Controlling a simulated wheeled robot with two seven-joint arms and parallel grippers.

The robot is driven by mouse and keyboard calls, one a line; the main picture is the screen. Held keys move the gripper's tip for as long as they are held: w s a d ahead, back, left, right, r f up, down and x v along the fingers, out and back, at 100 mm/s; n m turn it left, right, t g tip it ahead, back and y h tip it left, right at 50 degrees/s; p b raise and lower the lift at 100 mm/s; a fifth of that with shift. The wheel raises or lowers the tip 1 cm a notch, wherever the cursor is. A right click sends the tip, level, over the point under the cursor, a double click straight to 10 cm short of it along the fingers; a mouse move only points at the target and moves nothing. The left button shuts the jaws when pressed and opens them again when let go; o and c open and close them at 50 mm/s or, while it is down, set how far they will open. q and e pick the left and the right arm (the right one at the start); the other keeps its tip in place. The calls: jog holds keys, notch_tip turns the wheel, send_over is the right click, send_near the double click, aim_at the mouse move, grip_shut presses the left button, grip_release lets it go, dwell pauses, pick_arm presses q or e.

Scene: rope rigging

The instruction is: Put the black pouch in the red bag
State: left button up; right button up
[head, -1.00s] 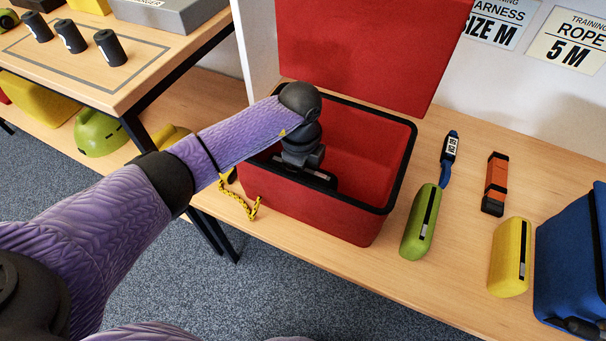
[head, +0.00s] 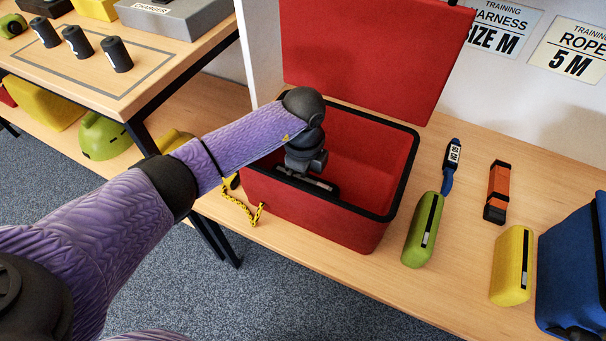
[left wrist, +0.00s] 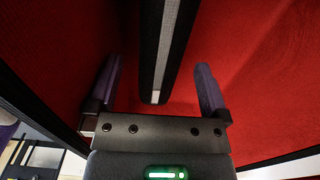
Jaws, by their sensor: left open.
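The red bag (head: 310,213) stands open on the bench in the head view, its lid raised behind it. My left gripper (head: 306,172) reaches down into it, close to its left part; its fingertips are hard to make out from there. In the left wrist view my left gripper (left wrist: 156,90) is open, with one finger on each side of the black pouch (left wrist: 160,45). The pouch has a grey stripe along it. Gaps show between the pouch and both fingers. Red bag walls (left wrist: 250,60) surround them. My right gripper is not in view.
A green pouch (head: 423,230), an orange-black item (head: 497,193), a yellow pouch (head: 512,265) and a blue bag (head: 570,265) stand right of the red bag. A table (head: 150,85) with black cylinders stands left.

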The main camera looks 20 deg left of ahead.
pick_arm(q)
notch_tip(320, 180, up, 11)
jog(key=p, duration=0.5)
jog(key=shift+f, duration=0.2)
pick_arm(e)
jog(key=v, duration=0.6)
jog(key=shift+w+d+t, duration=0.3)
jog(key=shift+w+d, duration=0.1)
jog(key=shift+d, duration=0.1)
